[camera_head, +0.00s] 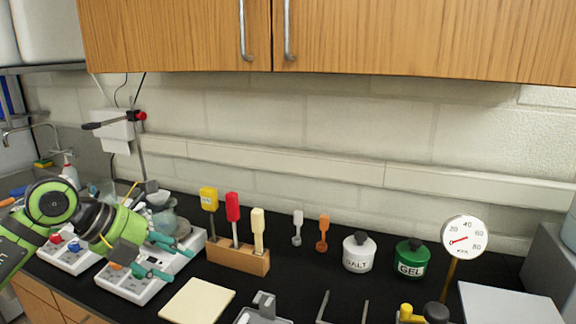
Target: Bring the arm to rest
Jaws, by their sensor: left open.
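My left arm comes in from the left, green and black. My left gripper (178,264) has teal fingers spread apart with nothing seen between them. It is in front of and above the white hotplate-like devices (128,286) at the left of the dark bench. A wooden block (238,257) holding yellow, red and cream-handled tools is to the right of the fingers, apart from them. My right gripper is not in view.
A cream board (198,301) lies at the front. A white SALT jar (358,252), a green GEL jar (411,259) and a dial gauge (464,237) stand to the right. A clamp stand (139,150) is behind my left arm. Wooden cupboards (180,35) hang above.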

